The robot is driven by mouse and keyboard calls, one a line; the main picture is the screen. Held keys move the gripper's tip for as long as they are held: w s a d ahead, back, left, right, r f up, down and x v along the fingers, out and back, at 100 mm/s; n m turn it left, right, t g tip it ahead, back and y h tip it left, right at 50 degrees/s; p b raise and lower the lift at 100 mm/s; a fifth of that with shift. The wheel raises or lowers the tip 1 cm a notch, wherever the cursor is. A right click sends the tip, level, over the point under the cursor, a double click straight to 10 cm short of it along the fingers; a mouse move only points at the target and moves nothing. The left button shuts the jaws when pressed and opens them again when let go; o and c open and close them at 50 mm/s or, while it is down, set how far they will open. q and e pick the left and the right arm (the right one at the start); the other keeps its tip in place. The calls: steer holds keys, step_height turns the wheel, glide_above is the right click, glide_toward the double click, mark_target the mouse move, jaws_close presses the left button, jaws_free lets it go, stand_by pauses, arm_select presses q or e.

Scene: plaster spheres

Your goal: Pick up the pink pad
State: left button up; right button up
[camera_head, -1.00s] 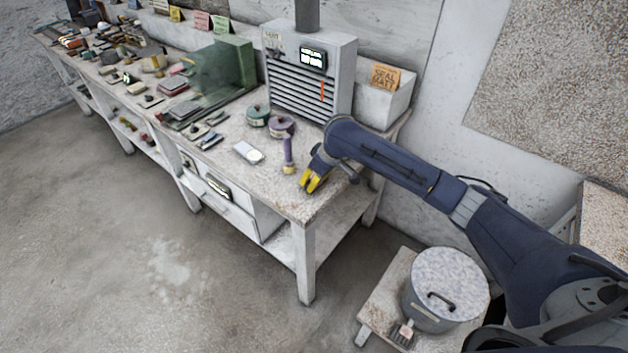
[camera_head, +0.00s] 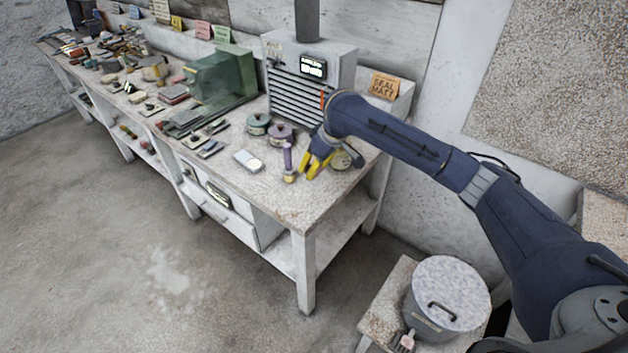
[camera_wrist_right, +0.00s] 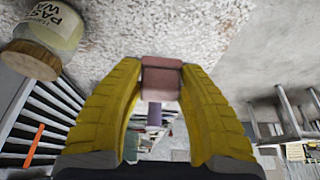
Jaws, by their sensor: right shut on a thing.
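The pink pad (camera_wrist_right: 161,78) is a small block seen in the right wrist view, pinched between the yellow fingertips of my right gripper (camera_wrist_right: 162,84). In the head view, my right gripper (camera_head: 309,176) points down at the right end of the workbench (camera_head: 285,205), just right of a purple-handled tool (camera_head: 288,160). The pad cannot be made out there, and I cannot tell whether it touches the bench top. My left gripper is not in view.
A paste wax jar (camera_wrist_right: 50,32) stands close by my right gripper; it also shows in the head view (camera_head: 342,160). Two round tins (camera_head: 280,134) and a pale block (camera_head: 248,161) lie to the left. A grey louvred unit (camera_head: 305,85) stands behind. The bench's front right corner is clear.

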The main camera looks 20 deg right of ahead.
step_height(320, 180, up, 11)
stand_by(0.4)
steer(key=o, duration=0.3)
steer(key=c, duration=0.4)
steer(key=o, duration=0.6)
jaws_close()
